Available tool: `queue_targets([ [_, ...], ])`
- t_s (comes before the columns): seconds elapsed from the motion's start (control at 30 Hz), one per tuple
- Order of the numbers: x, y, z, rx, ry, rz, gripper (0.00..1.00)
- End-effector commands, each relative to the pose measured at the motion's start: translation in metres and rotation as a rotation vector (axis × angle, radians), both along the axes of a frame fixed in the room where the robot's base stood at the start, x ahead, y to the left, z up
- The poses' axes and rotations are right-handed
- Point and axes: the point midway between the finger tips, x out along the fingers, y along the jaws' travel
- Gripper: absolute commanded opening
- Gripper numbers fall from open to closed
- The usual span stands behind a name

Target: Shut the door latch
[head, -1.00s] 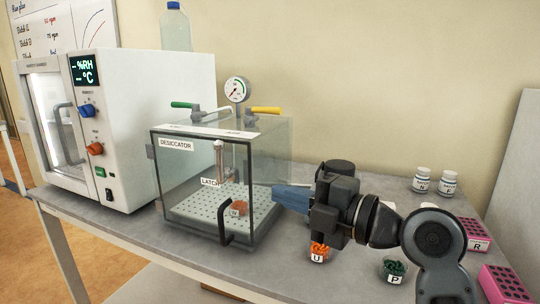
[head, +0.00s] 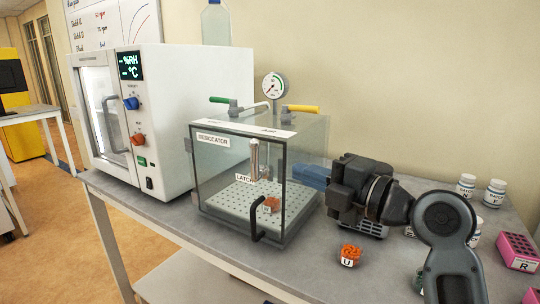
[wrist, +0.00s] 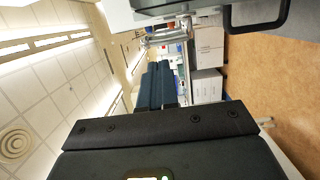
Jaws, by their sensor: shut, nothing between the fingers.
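The desiccator (head: 207,205) is a clear box with a glass front door and a black door handle (head: 257,222). The metal latch (head: 254,158) stands roughly upright on its front, above a LATCH label (head: 245,178). My gripper (head: 300,174) is at the right side of the desiccator, its blue fingers pointing left towards the box, apart from the latch. In the wrist view the blue fingers (wrist: 160,86) are together and empty. A metal rod, probably the latch (wrist: 168,38), lies beyond their tips. I cannot tell whether the fingers touch the box wall.
A white chamber (head: 198,105) stands left of the desiccator. Valves and a gauge (head: 274,86) rise from the desiccator's top. White bottles (head: 466,186) and a pink rack (head: 518,250) stand at the right.

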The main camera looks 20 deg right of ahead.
Motion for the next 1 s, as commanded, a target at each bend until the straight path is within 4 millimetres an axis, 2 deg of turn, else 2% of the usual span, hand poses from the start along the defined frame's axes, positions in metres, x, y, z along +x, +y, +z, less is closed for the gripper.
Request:
queue_targets([
  [0.2,0.040,0.019,0.003,0.000,0.001,0.002,0.00],
  [0.43,0.070,0.033,0.002,0.000,0.001,0.001,0.00],
  [0.6,0.079,0.036,0.001,0.001,0.000,-0.001,0.00],
  [1.0,0.081,0.037,0.000,0.000,0.000,-0.001,0.00],
])
